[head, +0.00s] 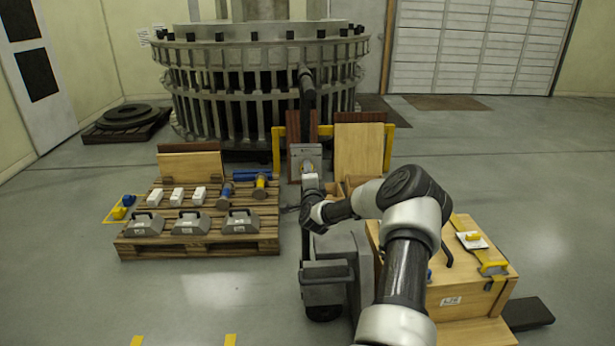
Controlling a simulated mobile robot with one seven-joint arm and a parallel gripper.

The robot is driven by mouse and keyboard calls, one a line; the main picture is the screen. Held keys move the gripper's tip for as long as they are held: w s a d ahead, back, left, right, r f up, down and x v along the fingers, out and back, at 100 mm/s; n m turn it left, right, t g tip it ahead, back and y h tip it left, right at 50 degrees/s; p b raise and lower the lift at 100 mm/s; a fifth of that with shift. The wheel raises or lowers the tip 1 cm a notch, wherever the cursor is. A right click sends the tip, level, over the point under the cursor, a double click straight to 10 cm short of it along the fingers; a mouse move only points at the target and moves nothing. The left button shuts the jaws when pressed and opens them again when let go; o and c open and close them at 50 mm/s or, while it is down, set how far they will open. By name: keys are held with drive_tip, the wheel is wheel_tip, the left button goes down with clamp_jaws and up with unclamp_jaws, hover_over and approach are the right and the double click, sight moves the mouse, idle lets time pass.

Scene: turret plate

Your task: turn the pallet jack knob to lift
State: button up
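The pallet jack (325,282) stands low in the middle of the picture, a dark grey body on a wheel with an upright post. A grey panel (305,152) with a small yellowish round part, perhaps the knob, shows above the post. My arm reaches in from the lower right, bends at the elbow and ends at the post. My gripper (309,181) is at the lower edge of this panel, in front of it in the picture. Its fingers are too small and overlapped to tell open from shut, or whether they touch the knob.
A wooden pallet (200,245) with grey handled blocks, white blocks and hammer-like tools lies to the left. A wooden crate (465,300) stands right, partly behind my arm. A large round ribbed turret (265,85) stands behind.

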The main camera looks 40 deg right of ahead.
idle(0.5)
drive_tip(key=o, duration=1)
drive_tip(key=shift+o, duration=0.2)
drive_tip(key=shift+s, duration=0.1)
drive_tip(key=p+v, duration=0.2)
drive_tip(key=v, duration=1.5)
drive_tip(key=shift+a+n, duration=0.15)
drive_tip(key=shift+n, duration=0.15)
